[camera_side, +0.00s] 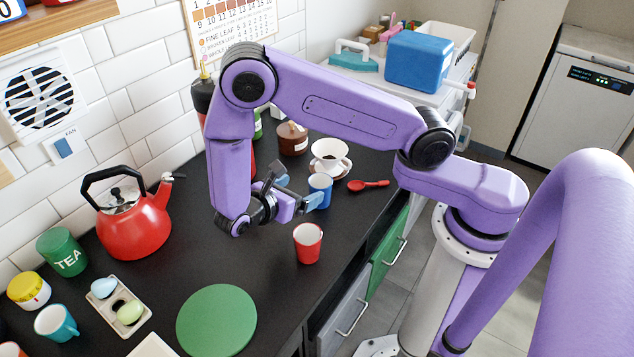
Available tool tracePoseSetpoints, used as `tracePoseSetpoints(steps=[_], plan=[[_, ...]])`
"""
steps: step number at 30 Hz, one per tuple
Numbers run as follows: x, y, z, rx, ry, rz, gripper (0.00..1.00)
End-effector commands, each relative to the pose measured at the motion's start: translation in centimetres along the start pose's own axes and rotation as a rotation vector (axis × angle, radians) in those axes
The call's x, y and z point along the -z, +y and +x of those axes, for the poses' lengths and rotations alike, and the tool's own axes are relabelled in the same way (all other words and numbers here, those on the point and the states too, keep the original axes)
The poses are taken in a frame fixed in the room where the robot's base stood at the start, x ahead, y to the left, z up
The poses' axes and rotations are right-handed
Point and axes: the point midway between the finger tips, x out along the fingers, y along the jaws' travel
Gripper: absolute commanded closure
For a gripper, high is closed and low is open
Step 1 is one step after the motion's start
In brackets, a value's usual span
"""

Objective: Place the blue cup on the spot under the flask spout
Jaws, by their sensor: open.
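The blue cup (320,186) stands upright on the black counter, in front of the white cup and saucer. My gripper (298,191) is low over the counter just left of the blue cup. Its pale blue fingertips are apart and point towards the cup. From this view I cannot tell whether they touch the cup or reach around it. A dark-topped vessel with red below, perhaps the flask (202,97), shows partly behind my arm. Its spout and the spot under it are hidden.
A red cup (308,243) stands nearby in front. A white cup (330,156) on a saucer, a red spoon (368,185) and a brown pot (292,138) are behind. A red kettle (134,222), egg tray (118,307) and green round mat (216,320) lie left.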

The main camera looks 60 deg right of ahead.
Motion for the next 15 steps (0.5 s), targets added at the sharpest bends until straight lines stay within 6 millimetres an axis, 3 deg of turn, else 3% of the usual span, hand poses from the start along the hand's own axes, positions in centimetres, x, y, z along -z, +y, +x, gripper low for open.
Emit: tracePoseSetpoints(steps=[7, 15], plan=[[-2.9, -1.3, -1.9, 0.022, 0.159, 0.107, 0.08], [-7.3, -5.6, -4.0, 0.076, 0.458, 0.257, 0.08]])
